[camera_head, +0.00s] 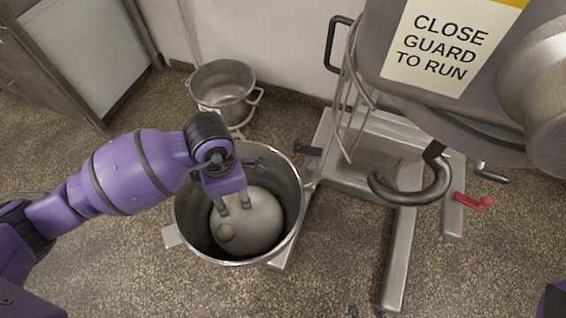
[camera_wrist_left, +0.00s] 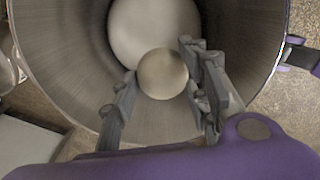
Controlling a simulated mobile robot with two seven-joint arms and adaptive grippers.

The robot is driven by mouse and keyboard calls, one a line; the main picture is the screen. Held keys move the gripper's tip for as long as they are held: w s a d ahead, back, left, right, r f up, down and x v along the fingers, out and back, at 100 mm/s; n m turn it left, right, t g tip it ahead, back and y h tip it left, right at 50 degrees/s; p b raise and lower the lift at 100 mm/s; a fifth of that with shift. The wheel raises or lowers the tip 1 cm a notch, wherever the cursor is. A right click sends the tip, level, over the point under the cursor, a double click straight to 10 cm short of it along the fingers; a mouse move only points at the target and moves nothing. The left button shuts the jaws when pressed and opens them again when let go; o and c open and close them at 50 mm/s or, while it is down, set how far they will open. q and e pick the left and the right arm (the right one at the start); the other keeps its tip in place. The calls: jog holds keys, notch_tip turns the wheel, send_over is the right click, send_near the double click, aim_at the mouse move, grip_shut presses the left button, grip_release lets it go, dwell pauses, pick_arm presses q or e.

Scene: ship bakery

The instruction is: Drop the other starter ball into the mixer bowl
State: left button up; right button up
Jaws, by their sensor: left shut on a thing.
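The mixer bowl (camera_head: 294,215) is a deep steel bowl on the floor, and its wall fills much of the left wrist view (camera_wrist_left: 65,70). My left gripper (camera_head: 234,207) points down inside its mouth. In the wrist view my left gripper (camera_wrist_left: 160,85) is shut on a pale starter ball (camera_wrist_left: 163,73), above the bowl's pale round bottom. In the head view the held ball does not stand out between the fingers. My right gripper is not in view.
The mixer stand (camera_head: 370,140) with its hook (camera_head: 418,195) and guard sign (camera_head: 450,45) is right of the bowl. A smaller steel pot (camera_head: 223,85) stands behind it. A red-handled lever (camera_head: 474,202) is at the right.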

pick_arm(q)
jog(key=shift+f, duration=0.15)
jog(key=o, duration=1.3)
notch_tip(320, 180, up, 12)
jog(key=shift+r, duration=0.1)
